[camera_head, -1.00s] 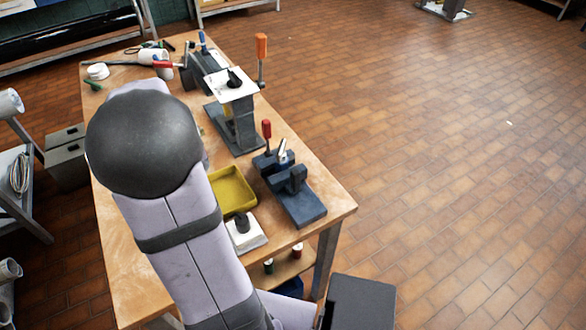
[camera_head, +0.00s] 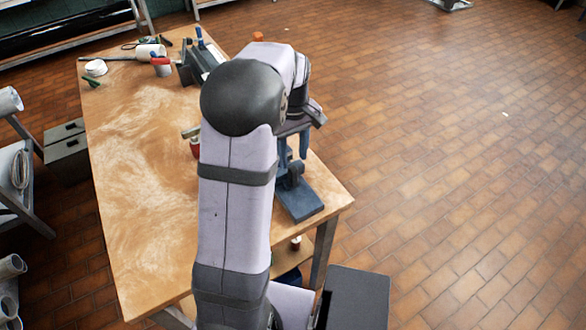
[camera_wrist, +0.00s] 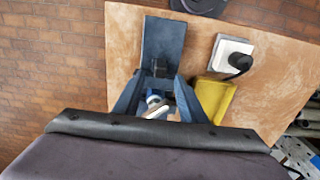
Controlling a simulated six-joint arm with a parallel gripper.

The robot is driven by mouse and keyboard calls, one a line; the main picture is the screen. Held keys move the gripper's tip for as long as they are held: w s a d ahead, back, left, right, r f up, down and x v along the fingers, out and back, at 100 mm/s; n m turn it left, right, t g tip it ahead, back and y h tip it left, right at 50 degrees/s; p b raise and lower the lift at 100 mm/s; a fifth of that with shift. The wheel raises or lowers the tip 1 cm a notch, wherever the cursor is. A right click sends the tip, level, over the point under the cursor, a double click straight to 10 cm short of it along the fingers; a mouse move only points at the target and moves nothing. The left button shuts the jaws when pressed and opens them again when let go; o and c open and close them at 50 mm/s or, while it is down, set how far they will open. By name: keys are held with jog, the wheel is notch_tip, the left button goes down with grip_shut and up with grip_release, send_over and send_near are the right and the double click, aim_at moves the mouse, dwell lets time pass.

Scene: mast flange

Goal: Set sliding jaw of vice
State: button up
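The blue vice (camera_head: 300,205) sits at the right front corner of the bench, its rear part hidden by my arm. In the wrist view its base plate (camera_wrist: 164,38) points away, with a dark block (camera_wrist: 160,69) near its inner end and a silver piece (camera_wrist: 155,109) nearer me. My gripper (camera_wrist: 159,85) points down over the vice, its two blue fingers apart on either side of these parts. It also shows in the head view (camera_head: 294,150). I cannot tell whether the fingertips touch the vice. Which part slides is not clear.
In the wrist view, a yellow tray (camera_wrist: 212,98) and a white block with a dark knob (camera_wrist: 232,52) lie right of the vice. The left side of the wooden bench (camera_head: 140,220) is clear. Tools and a white cup (camera_head: 160,68) stand at the back.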

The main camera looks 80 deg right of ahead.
aim_at(294, 168)
jog(key=shift+f+p, duration=0.95)
jog(key=shift+f, duration=2.35)
grip_shut()
